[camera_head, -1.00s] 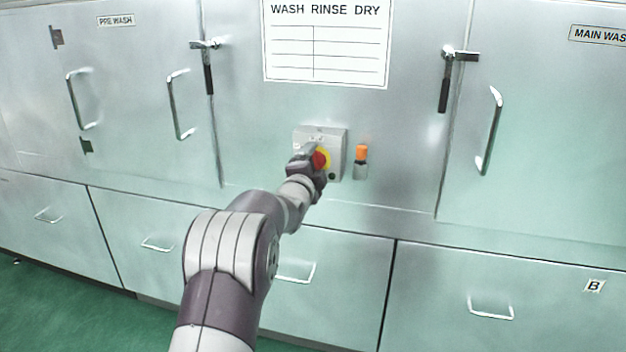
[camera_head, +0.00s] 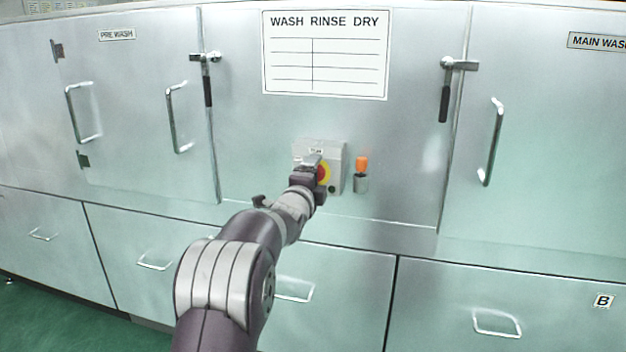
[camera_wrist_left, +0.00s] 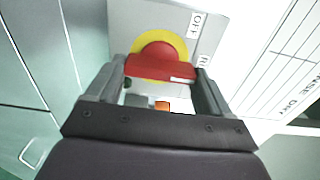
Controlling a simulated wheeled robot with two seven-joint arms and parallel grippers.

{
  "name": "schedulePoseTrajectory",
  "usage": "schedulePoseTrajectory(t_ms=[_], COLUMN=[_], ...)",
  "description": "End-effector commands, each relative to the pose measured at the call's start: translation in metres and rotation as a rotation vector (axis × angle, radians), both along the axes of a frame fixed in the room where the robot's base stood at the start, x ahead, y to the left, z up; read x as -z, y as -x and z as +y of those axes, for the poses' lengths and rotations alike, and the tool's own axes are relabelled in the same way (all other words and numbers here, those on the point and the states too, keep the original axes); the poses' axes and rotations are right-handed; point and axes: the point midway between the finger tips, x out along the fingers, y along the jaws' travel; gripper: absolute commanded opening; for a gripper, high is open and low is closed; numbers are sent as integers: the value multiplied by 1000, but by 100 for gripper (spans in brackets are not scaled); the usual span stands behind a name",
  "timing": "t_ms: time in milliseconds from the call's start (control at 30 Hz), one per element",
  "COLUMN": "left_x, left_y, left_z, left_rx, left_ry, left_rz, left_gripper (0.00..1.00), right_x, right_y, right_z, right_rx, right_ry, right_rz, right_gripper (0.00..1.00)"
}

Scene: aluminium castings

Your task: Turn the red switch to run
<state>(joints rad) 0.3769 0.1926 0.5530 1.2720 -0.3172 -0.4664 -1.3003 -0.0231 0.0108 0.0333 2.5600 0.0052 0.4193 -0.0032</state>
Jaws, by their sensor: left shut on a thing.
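The red switch (camera_wrist_left: 160,66) is a red bar handle on a round yellow plate, on a grey box fixed to the metal front. In the head view the grey box (camera_head: 335,157) shows behind my left gripper (camera_head: 311,171), which hides part of the switch. In the left wrist view my left gripper (camera_wrist_left: 160,84) has one finger at each side of the red handle and is shut on it. An OFF label (camera_wrist_left: 195,23) and a partly hidden label beginning with R (camera_wrist_left: 205,61) sit beside the plate. The handle's right end lies near the R label. My right gripper is not in view.
An orange lamp (camera_head: 361,164) sticks out just right of the box. A WASH RINSE DRY sheet (camera_head: 325,54) is above. Latches (camera_head: 208,80) and door handles (camera_head: 491,142) stand out from the front on both sides. Drawers with handles line the bottom.

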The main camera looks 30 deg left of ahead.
Motion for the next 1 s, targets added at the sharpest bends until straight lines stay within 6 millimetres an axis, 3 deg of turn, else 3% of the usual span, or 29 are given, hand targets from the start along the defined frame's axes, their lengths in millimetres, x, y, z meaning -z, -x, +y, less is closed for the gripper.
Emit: schedulePoseTrajectory(t_ms=[67,100,133,467,567,833,1000], left_x=[-4,-4,-4,-2,-2,-2,-2], left_y=[0,0,0,8,24,91,117], left_z=[-1,-1,-1,-2,-6,-22,-29], left_rx=[2,2,2,0,0,0,1], left_ry=[-6,-6,-6,-2,-2,-3,-4], left_rz=[-7,-7,-7,-3,-3,-4,-4], left_gripper=[50,94,100,100,100,100,100], right_x=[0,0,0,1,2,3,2], right_y=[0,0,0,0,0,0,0], right_z=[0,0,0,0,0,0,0], right_rx=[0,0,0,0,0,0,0], right_ry=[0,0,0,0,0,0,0], right_rz=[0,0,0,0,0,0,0], right_gripper=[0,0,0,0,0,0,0])
